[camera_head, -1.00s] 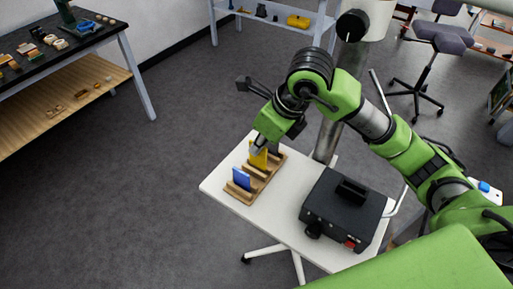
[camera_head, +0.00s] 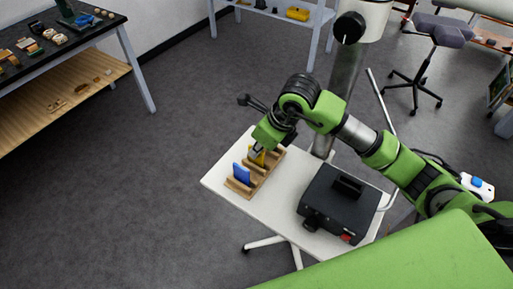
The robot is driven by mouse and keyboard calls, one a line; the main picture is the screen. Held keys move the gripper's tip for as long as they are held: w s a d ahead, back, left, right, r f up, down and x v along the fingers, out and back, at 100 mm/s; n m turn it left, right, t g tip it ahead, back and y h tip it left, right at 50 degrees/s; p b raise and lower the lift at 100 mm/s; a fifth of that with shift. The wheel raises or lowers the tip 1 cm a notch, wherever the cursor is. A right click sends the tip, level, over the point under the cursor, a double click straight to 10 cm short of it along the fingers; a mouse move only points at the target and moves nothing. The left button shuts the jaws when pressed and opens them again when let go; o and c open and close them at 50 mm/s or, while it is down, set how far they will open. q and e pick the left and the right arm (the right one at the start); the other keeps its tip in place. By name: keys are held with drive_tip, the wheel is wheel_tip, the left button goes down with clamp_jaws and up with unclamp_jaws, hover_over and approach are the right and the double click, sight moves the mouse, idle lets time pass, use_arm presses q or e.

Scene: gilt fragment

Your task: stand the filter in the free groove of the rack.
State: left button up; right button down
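A wooden rack (camera_head: 270,174) with several grooves stands near the far left edge of the white table. A blue plate (camera_head: 241,174) stands upright in the rack's nearer left part. A yellow plate (camera_head: 261,161) is at the rack's farther part, partly hidden by my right gripper. I cannot tell which plate is the filter. My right gripper (camera_head: 257,152) points down at the top of the yellow plate. Its fingers are small and partly hidden, so I cannot tell whether they are closed on it. My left gripper is not in view.
A black box (camera_head: 340,206) with a handle stands on the right of the white table (camera_head: 245,205), with bare tabletop between it and the rack. A dark workbench (camera_head: 90,37) with small parts is at upper left. An office chair (camera_head: 440,30) stands at upper right.

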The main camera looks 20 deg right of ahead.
drive_tip(key=c, duration=2.2)
unclamp_jaws()
drive_tip(key=shift+c, duration=0.2)
drive_tip(key=shift+r+p, duration=0.2)
drive_tip(key=shift+p, duration=0.1)
drive_tip(key=shift+d+r, duration=0.15)
drive_tip(key=shift+r, duration=0.15)
drive_tip(key=b+v, duration=0.2)
drive_tip(key=v, duration=0.9)
drive_tip(key=shift+s+b, duration=0.25)
drive_tip(key=shift+b, duration=0.1)
drive_tip(key=shift+r, duration=0.1)
